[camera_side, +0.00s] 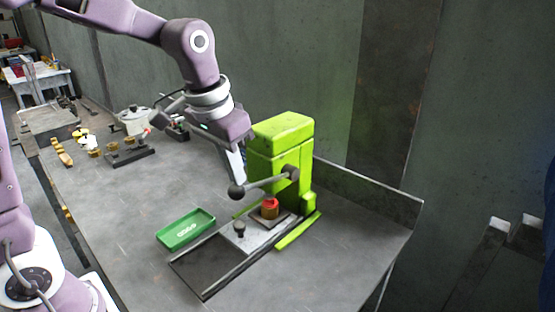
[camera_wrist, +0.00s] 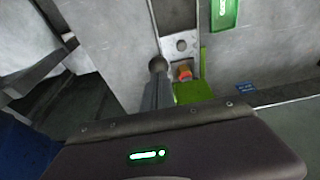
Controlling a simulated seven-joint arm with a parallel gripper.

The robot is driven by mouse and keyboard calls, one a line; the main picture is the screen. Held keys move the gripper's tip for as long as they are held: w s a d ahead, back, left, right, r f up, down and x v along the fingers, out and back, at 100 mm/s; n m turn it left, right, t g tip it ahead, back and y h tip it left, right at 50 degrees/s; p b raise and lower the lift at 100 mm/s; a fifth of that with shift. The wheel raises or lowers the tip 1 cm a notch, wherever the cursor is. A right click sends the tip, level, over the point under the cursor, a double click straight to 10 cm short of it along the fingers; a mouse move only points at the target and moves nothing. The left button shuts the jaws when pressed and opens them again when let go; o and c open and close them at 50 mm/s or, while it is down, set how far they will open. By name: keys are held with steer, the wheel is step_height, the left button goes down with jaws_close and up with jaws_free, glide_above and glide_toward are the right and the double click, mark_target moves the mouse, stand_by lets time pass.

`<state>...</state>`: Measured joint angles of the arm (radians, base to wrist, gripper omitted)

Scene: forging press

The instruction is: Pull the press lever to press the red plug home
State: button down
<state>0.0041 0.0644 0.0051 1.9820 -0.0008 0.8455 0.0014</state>
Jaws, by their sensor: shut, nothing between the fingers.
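The lime-green press (camera_side: 283,145) stands on the table; its base also shows in the wrist view (camera_wrist: 195,91). Its grey lever (camera_side: 268,183) runs from the pivot on the press side to a dark ball knob (camera_side: 237,190), slightly lower at the knob end.
A green tray (camera_side: 186,229) lies left of the press. A rail with a small dark knob (camera_side: 239,229) runs forward from the press base. Brass pieces (camera_side: 62,153), a dark rack (camera_side: 130,158) and a pot (camera_side: 131,120) stand at the table's far left. A wall rises behind.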

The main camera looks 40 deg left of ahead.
steer(key=shift+w+r, duration=0.2)
steer(key=shift+r, duration=0.5)
steer(key=shift+w+r, duration=0.15)
steer(key=shift+r, duration=0.6)
steer(key=shift+w+r, duration=0.35)
steer(key=shift+r, duration=0.25)
steer(key=shift+w+r, duration=0.3)
steer(key=shift+r, duration=0.3)
steer(key=shift+w+r, duration=0.7)
steer(key=shift+r, duration=0.2)
